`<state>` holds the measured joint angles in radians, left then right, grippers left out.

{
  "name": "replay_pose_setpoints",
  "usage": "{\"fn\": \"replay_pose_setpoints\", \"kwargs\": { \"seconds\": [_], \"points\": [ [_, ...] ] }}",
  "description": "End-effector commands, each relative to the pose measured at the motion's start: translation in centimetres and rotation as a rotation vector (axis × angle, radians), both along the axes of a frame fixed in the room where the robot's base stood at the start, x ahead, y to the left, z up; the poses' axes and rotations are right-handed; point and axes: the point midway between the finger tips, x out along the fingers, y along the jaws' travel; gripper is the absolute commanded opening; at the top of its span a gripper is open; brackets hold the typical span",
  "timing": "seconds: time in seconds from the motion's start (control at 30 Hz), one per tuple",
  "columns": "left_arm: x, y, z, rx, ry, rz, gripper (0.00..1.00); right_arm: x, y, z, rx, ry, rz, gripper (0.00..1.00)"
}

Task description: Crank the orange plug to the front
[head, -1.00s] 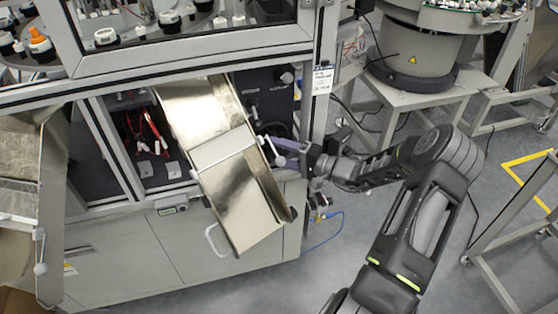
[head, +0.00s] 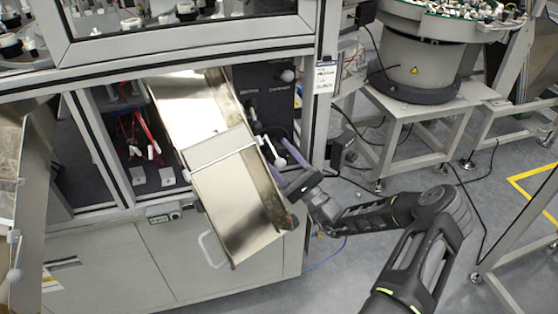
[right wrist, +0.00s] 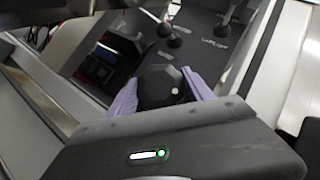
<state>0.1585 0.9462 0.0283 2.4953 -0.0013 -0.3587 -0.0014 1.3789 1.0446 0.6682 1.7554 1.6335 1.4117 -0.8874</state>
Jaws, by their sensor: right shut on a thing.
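My right gripper (right wrist: 162,90) has its two purple fingers on either side of a black faceted knob (right wrist: 158,86) in the right wrist view, shut on it. In the head view the right gripper (head: 283,165) is at the dark control panel (head: 262,95), just right of the metal chute; the chute hides part of the knob area. White and black plugs (head: 35,44) stand on the round table behind the upper window. I cannot make out an orange plug for sure in the head view now. My left gripper is not in view.
The tilted metal chute (head: 232,190) stands close left of my right gripper. A white-tipped lever (head: 278,160) is beside it. The frame post (head: 320,90) rises to the right.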

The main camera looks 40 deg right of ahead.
Motion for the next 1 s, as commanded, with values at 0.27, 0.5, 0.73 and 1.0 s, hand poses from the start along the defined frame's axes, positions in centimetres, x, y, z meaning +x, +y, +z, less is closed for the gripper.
{"fn": "replay_pose_setpoints", "kwargs": {
  "seconds": [0.27,0.5,0.73,1.0],
  "points": [
    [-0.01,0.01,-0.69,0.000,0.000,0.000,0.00,-0.08,-0.07,-0.32,0.256,-0.085,-0.004,0.19],
    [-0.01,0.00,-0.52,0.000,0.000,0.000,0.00,-0.05,-0.04,-0.21,0.448,-0.151,-0.004,0.19],
    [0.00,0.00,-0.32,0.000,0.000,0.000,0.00,-0.05,-0.03,-0.20,0.566,-0.193,-0.002,0.19],
    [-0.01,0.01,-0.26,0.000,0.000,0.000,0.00,-0.03,-0.01,-0.21,0.616,-0.210,-0.001,0.19]
  ]
}}
